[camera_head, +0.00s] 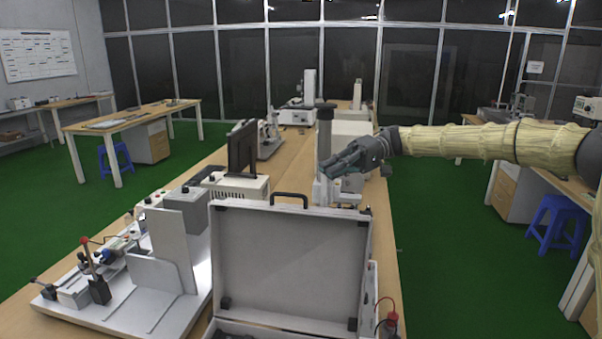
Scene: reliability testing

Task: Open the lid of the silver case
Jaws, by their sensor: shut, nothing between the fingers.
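The silver case (292,262) stands on the near end of the long workbench. Its lid is raised and upright, showing the pale inner side, with a dark handle on the top edge. The base of the case shows only as a strip at the bottom of the picture. My gripper (328,170) is shut and empty, held in the air above and behind the lid's upper right. It points left and looks apart from the lid.
A white test fixture (150,290) with levers sits left of the case. A monitor (243,148) and instruments stand farther back on the bench (290,178). A red-and-black device (390,322) stands right of the case. Green floor is open on both sides.

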